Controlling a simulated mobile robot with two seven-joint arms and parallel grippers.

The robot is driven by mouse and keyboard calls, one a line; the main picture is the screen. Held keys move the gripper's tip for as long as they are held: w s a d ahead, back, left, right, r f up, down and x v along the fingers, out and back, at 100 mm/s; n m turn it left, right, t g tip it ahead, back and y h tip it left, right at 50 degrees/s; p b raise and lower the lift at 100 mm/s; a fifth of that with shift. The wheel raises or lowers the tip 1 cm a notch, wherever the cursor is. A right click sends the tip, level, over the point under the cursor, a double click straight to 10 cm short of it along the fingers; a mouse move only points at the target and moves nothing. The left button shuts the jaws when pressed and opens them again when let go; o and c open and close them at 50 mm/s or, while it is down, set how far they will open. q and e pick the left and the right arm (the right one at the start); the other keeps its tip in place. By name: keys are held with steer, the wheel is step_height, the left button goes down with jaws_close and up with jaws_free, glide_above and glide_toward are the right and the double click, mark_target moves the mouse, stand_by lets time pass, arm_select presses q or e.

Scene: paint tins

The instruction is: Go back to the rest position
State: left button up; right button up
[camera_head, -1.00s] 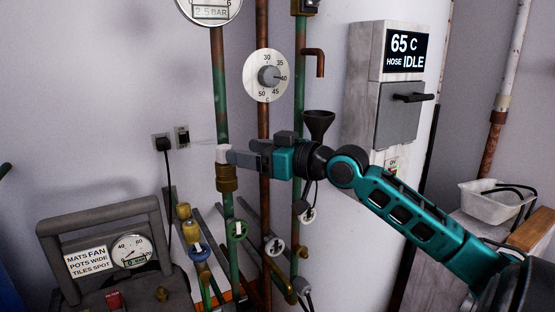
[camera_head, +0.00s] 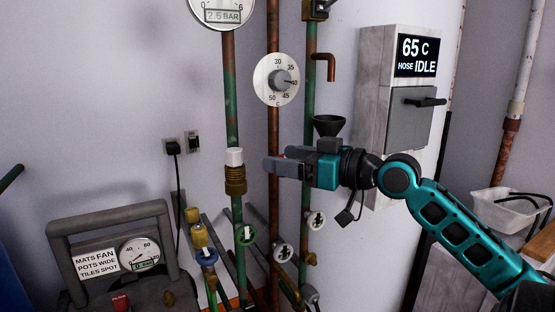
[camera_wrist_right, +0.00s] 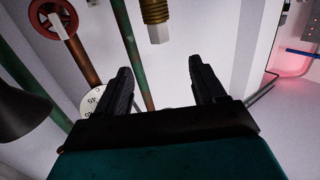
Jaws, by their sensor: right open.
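My right gripper (camera_head: 277,166) is teal and dark grey and reaches in from the right in the head view. Its fingers point left, to the right of a brass fitting with a white top (camera_head: 235,172) on the green pipe. In the right wrist view the two dark fingers (camera_wrist_right: 158,88) stand apart with nothing between them. The brass fitting (camera_wrist_right: 154,12) shows beyond the fingertips there, clear of them. My left gripper does not show.
A round temperature dial (camera_head: 276,80) and vertical pipes stand behind the gripper. A grey box with a 65 C display (camera_head: 417,56) is on the right. A black funnel (camera_head: 329,125) shows just above the gripper. A gauge unit (camera_head: 110,252) and several valves are below left.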

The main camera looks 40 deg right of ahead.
step_height(320, 180, down, 27)
steer(key=s+a+m+g+h+p, duration=0.1)
steer(key=s+a+m+g+h, duration=0.2)
steer(key=h, duration=0.1)
steer(key=s+a+f+n+g, duration=0.1)
steer(key=s+a+f, duration=0.4)
steer(key=a+f, duration=0.2)
steer(key=s+a+f+n+g+y, duration=0.1)
steer(key=s+a+f, duration=0.4)
steer(key=a, duration=0.6)
step_height(320, 180, down, 3)
steer(key=shift+r+g+p, duration=0.2)
steer(key=shift+g+p, duration=0.2)
steer(key=shift+p, duration=0.05)
